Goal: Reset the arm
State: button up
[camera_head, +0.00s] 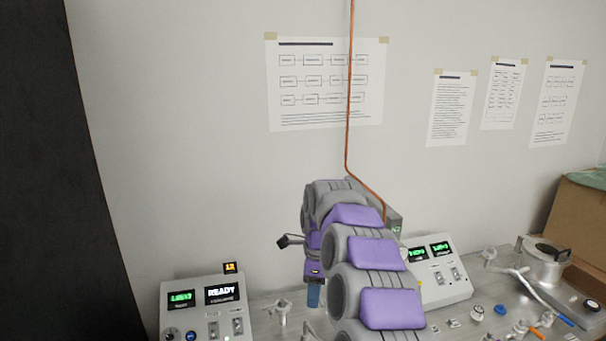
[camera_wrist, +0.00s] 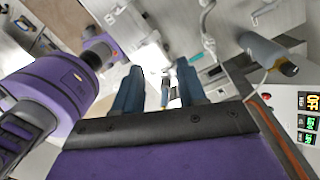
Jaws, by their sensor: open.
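My purple and grey arm rises from the bottom of the head view in front of the bench. My gripper (camera_wrist: 159,88) shows in the wrist view as two dark blue fingers standing apart with nothing between them. In the head view a blue finger (camera_head: 314,296) shows below the arm, with the rest of the gripper largely hidden behind the arm. The fingers point down toward the bench and equipment, apart from any object that I can make out.
A control box reading READY (camera_head: 202,308) stands at the left of the bench. Another display box (camera_head: 441,272) is right of the arm. A metal chamber (camera_head: 543,262), small valves and a cardboard box (camera_head: 582,215) are at the right. A copper pipe (camera_head: 349,100) runs down the wall.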

jog(key=s+d+r+n+b, duration=0.1)
jog(key=s+d+n, duration=0.1)
jog(key=s+n, duration=0.6)
jog(key=s+d+r+n+b, duration=0.1)
jog(key=s+d+r+n, duration=0.15)
jog(key=s, duration=1.05)
jog(key=s+d+f+n+b, duration=0.1)
jog(key=s+d+f+n, duration=0.1)
jog(key=s, duration=0.5)
jog(key=s+d+f+n, duration=0.2)
jog(key=s+f+n, duration=0.2)
jog(key=s, duration=0.4)
jog(key=s+d+f+n+g+b, duration=0.1)
jog(key=s+d+f+n, duration=0.1)
jog(key=s, duration=0.6)
jog(key=shift+s+d+f+n+h+b, duration=0.25)
jog(key=shift+d+f+n+h+b, duration=0.1)
jog(key=shift+f+n, duration=0.4)
